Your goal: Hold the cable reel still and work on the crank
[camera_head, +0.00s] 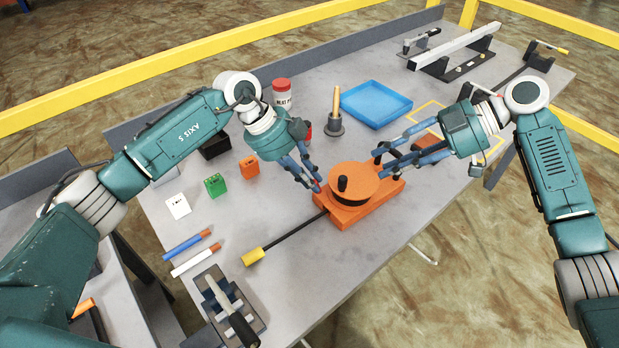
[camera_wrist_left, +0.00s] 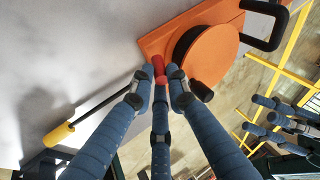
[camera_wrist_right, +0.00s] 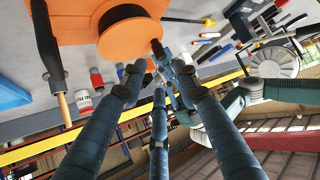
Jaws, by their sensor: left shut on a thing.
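The orange cable reel (camera_head: 352,180) sits on the grey table, its round disc on top of a flat base. A black crank knob (camera_head: 342,184) stands on the disc and also shows in the right wrist view (camera_wrist_right: 157,47). A black cable with a yellow end (camera_head: 253,257) runs out from the reel toward the lower left. My left gripper (camera_head: 314,184) is shut on a small red part (camera_wrist_left: 161,72) at the edge of the reel's base. My right gripper (camera_head: 381,163) is open at the far right side of the disc, its fingers spread apart and empty.
Orange and green blocks (camera_head: 215,186), markers (camera_head: 188,243) and a grey fixture (camera_head: 228,304) lie to the left. The table in front of the reel is bare.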

